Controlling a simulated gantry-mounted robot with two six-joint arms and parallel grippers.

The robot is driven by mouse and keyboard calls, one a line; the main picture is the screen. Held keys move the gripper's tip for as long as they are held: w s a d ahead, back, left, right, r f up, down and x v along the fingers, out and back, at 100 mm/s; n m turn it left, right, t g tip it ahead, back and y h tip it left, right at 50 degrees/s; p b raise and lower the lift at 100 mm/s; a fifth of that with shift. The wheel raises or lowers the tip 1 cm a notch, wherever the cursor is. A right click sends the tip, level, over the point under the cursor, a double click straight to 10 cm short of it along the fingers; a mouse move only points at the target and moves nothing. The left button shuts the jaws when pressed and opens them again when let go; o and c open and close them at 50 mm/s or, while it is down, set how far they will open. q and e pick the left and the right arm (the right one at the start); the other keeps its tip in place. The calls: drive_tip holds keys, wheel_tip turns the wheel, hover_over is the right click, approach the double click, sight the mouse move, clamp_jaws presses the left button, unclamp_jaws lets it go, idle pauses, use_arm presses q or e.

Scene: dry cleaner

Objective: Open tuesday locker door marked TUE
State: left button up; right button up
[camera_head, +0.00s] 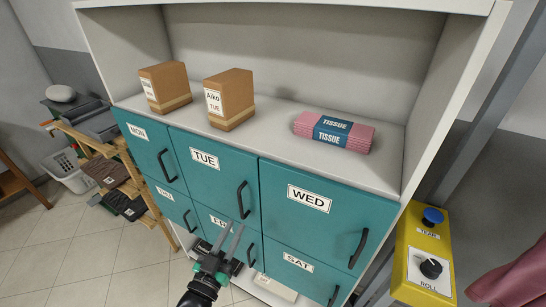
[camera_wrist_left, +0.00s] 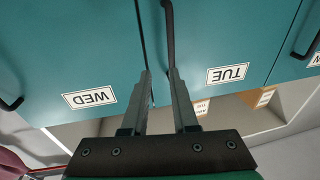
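The teal TUE locker door (camera_head: 215,175) is shut, in the upper row between MON and WED. Its dark vertical bar handle (camera_head: 243,200) is on the door's right side. My left gripper (camera_head: 234,232) is just below that handle in the head view, fingers pointing up towards it. In the left wrist view, the TUE door (camera_wrist_left: 222,35) appears upside down, and the handle (camera_wrist_left: 169,32) runs to near the fingertips (camera_wrist_left: 161,74). The fingers are apart with nothing clearly held; whether one touches the handle is unclear. My right gripper is not in view.
The WED door (camera_head: 320,215) adjoins on the right and the MON door (camera_head: 150,150) on the left. Two boxes (camera_head: 232,97) (camera_head: 165,86) and a pink tissue pack (camera_head: 334,132) lie on the shelf above. A yellow control box (camera_head: 425,250) stands at right.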

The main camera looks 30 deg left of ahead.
sight(243, 216)
use_arm(q)
drive_tip(key=shift+n+g+y, duration=0.3)
drive_tip(key=shift+g+y, duration=0.1)
drive_tip(key=shift+g, duration=0.2)
drive_tip(key=x, duration=0.3)
drive_tip(key=a+x, duration=0.1)
drive_tip(key=x, duration=0.5)
drive_tip(key=shift+s+a+f, duration=0.25)
drive_tip(key=shift+f, duration=0.05)
clamp_jaws()
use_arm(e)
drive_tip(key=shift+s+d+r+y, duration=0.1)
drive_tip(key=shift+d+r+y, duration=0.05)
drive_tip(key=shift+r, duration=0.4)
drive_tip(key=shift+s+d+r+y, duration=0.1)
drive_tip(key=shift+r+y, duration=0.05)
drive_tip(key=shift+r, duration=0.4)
